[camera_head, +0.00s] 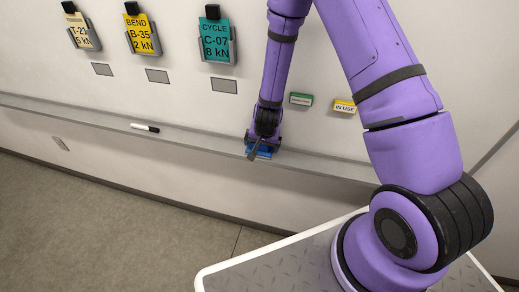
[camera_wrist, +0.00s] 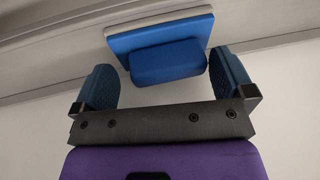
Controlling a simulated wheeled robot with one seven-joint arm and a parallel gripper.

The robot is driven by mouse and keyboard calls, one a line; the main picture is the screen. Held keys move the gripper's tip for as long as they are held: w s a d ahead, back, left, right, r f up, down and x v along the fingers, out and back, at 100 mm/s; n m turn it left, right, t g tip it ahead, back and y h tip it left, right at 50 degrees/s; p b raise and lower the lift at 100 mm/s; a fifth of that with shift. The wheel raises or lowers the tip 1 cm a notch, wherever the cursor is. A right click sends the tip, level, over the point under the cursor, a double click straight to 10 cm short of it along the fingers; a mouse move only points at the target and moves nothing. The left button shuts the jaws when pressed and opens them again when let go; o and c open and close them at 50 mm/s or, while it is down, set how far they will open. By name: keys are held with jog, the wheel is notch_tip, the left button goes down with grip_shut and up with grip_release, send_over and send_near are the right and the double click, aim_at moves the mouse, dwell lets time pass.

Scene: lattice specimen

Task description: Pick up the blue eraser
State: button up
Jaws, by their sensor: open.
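The blue eraser (camera_head: 262,151) rests on the grey wall ledge, partly hidden behind my gripper (camera_head: 257,146) in the head view. In the wrist view the eraser (camera_wrist: 165,58) shows a blue raised grip on a wider blue body with a pale grey edge. My gripper (camera_wrist: 165,88) is open, with one dark blue finger pad on each side of the eraser's raised grip. Gaps show between the grip and both pads. I cannot tell whether any part touches.
The narrow ledge (camera_head: 200,136) runs along the white wall and holds a black-and-white marker (camera_head: 145,128) to the left. Coloured cards (camera_head: 215,40) hang in holders above. A green label (camera_head: 301,99) and a yellow label (camera_head: 344,106) are on the wall to the right.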

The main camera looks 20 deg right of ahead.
jog(key=shift+w+f, duration=0.1)
jog(key=shift+f, duration=0.35)
jog(key=c, duration=0.6)
jog(key=shift+o, duration=0.2)
